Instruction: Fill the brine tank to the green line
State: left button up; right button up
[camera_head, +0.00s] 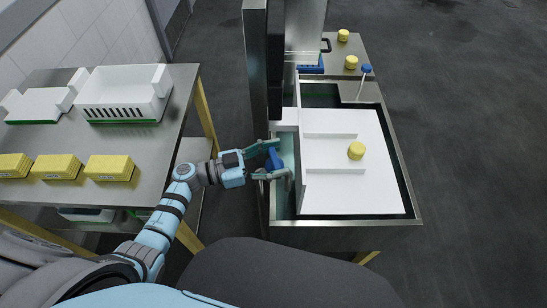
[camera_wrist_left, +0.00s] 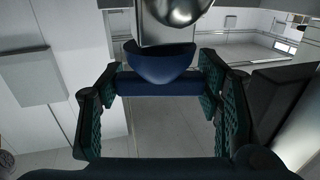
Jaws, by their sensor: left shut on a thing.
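The steel tank (camera_head: 408,190) stands right of the middle in the head view, with a white board (camera_head: 352,195) inside and a narrow greenish channel (camera_head: 284,200) along its left side. My left gripper (camera_head: 279,159) is over this channel, its fingers around a blue handle (camera_head: 272,157). In the left wrist view, the dark blue handle (camera_wrist_left: 160,66) sits between the fingers of the gripper (camera_wrist_left: 160,80), below a shiny steel part (camera_wrist_left: 176,10). The gripper is shut on the handle. I cannot make out a green line or the liquid level. My right gripper is out of view.
A yellow cheese piece (camera_head: 356,150) lies on the white board. A tall dark column (camera_head: 256,70) rises left of the tank. A steel table (camera_head: 165,140) on the left holds white trays (camera_head: 125,92) and yellow blocks (camera_head: 108,167). The right floor is clear.

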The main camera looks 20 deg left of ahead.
pick_arm(q)
jog(key=m+g+b, duration=0.1)
jog(key=g, duration=0.1)
jog(key=m+g+h+b, duration=0.1)
jog(key=shift+w+f+m+g+h+b, duration=0.15)
jog(key=shift+f+m+g+h+b, duration=0.15)
jog(key=shift+f+g, duration=0.1)
jog(key=shift+r+m+g+b, duration=0.15)
jog(key=shift+m+g+b, duration=0.15)
jog(key=shift+g, duration=0.1)
jog(key=shift+s+r, duration=0.25)
jog(key=o, duration=1.2)
jog(key=v, duration=1.2)
jog(key=shift+w+f, duration=0.15)
